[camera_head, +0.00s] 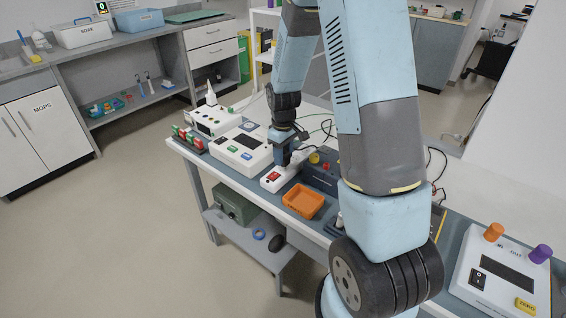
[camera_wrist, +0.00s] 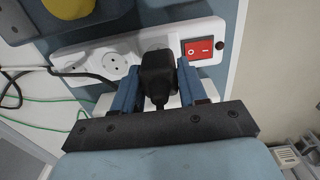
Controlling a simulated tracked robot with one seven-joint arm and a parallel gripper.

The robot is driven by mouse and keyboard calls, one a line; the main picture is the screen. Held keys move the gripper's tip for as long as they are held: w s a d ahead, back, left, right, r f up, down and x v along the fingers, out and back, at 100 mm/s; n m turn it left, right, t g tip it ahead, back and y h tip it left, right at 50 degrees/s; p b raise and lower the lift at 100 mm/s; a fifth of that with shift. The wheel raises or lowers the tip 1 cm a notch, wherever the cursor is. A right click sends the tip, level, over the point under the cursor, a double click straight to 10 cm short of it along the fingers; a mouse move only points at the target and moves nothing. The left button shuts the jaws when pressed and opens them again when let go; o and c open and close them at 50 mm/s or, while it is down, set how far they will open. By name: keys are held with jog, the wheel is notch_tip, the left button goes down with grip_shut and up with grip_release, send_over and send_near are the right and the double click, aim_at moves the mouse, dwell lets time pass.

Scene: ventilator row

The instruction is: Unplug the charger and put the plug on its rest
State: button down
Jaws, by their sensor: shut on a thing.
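A white power strip (camera_wrist: 112,62) with round sockets and a red rocker switch (camera_wrist: 196,47) crosses the wrist view. In the head view the strip (camera_head: 270,185) lies on the bench, its red switch facing up. A black plug (camera_wrist: 158,72) covers the socket beside the switch. I cannot tell how deep it sits. My gripper (camera_wrist: 158,66) is shut on the plug, one blue finger on each side. In the head view my gripper (camera_head: 281,157) is over the strip and the plug is hidden. I cannot make out the plug's rest.
An orange tray (camera_head: 302,201) lies close by on the bench. A white device with a dark screen (camera_head: 243,147) stands behind left, and a dark blue box (camera_head: 318,172) to the right. Black and green cables (camera_wrist: 40,95) run left of the plug in the wrist view.

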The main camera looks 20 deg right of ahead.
aim_at(286, 150)
jog(key=shift+r, duration=1.65)
dwell(0.8)
jog(key=shift+w+d+r, duration=0.1)
jog(key=shift+d+r, duration=0.15)
jog(key=shift+d, duration=0.2)
jog(key=d+r, duration=0.4)
jog(key=d, duration=0.3)
jog(key=d+r, duration=0.4)
jog(key=d, duration=0.3)
jog(key=shift+s+a+f, duration=0.1)
jog(key=shift+f, duration=1.55)
jog(key=shift+s+f, duration=0.1)
jog(key=shift+f, duration=1.55)
jog(key=shift+f, duration=1.1)
